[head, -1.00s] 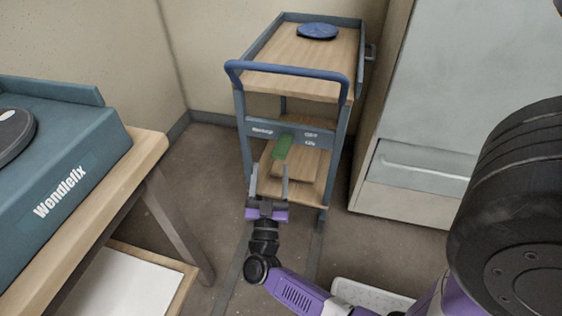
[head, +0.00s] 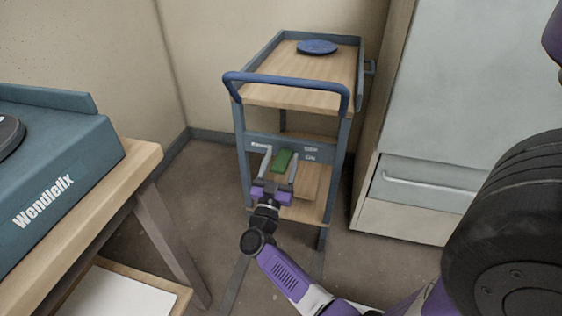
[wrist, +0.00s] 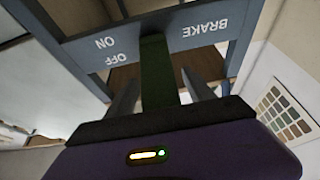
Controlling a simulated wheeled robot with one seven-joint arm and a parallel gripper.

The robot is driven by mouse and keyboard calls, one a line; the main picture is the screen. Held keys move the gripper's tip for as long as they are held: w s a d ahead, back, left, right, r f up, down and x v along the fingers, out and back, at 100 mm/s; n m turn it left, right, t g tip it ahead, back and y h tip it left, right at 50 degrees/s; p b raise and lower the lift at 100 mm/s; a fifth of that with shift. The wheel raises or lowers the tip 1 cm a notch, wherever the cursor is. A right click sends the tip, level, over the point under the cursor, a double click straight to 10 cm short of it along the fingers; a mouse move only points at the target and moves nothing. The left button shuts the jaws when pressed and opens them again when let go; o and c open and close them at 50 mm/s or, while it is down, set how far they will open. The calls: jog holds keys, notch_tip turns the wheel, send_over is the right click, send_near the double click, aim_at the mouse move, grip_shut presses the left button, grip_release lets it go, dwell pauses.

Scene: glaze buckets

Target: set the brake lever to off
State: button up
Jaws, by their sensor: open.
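The green brake lever (head: 283,160) sticks out from the blue-grey crossbar of the cart, and it also shows in the wrist view (wrist: 157,75). In the wrist view the crossbar (wrist: 90,48) shows "BRAKE", "ON" and "OFF" upside down, with ON and OFF stacked on one side of the lever and BRAKE on the other. My gripper (head: 279,168) is open in front of the crossbar. In the wrist view its two fingers (wrist: 165,92) stand on either side of the lever, with gaps; I cannot tell whether either touches it.
The cart (head: 268,92) has a blue push handle (head: 285,78) above my gripper and a blue disc (head: 317,47) on top. A bench (head: 150,160) with a teal machine (head: 60,170) stands left. A pale cabinet (head: 450,110) stands close on the right.

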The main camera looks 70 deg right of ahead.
grip_shut()
dwell(0.3)
jog(key=shift+r, duration=0.15)
